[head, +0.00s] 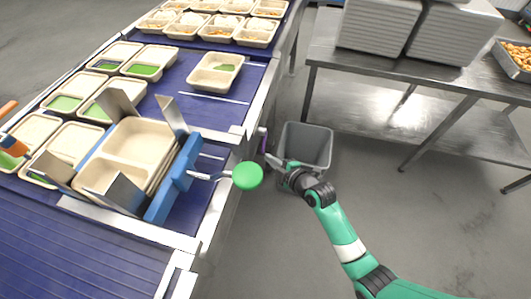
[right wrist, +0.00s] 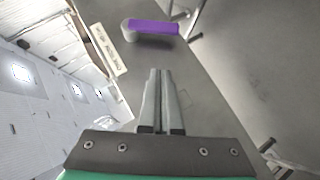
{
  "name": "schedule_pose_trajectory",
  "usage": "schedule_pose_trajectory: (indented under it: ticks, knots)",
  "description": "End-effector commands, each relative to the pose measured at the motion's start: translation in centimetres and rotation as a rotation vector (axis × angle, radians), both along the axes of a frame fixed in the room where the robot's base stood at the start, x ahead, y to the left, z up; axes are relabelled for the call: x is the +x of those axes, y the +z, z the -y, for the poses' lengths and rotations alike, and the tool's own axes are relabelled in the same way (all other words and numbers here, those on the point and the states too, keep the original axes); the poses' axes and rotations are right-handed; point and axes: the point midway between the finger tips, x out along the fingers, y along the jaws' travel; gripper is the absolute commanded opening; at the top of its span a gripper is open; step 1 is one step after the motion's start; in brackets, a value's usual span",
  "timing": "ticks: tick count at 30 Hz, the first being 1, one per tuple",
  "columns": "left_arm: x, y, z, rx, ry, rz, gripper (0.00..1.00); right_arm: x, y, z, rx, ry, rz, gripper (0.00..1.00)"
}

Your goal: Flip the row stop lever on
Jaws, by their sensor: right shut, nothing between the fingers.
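A small purple lever (head: 262,139) sits on the conveyor's right side edge in the head view. In the right wrist view, the purple lever (right wrist: 155,27) lies sideways beyond my fingertips, with a rounded grey end on its left. A white label plate (right wrist: 111,50) is beside it, its lettering too small to read. My right gripper (head: 270,160) is just below and right of the lever in the head view, close to the conveyor edge. In the right wrist view, my right gripper (right wrist: 160,72) is shut and empty, with a visible gap to the lever. My left gripper is not in view.
A green ball knob (head: 247,175) sticks out from a blue tray holder (head: 172,185) left of my gripper. A grey bin (head: 307,147) stands below my wrist. A steel table (head: 430,90) stands at the back right.

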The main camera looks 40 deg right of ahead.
Motion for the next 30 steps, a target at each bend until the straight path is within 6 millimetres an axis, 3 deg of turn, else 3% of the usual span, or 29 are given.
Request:
schedule_pose_trajectory:
  ticks: [1,7,15,30]
  knots:
    - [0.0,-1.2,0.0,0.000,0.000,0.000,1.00,1.1,-1.0,0.1,-0.001,0.000,0.002,0.00]
    - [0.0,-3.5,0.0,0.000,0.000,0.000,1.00,4.9,-2.8,0.7,0.000,0.000,0.001,0.00]
    - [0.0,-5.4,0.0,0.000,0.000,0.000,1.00,6.1,-4.3,3.2,0.001,-0.002,0.001,0.00]
    - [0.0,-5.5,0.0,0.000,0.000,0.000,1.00,6.2,-4.4,3.4,-0.001,-0.001,0.000,0.00]
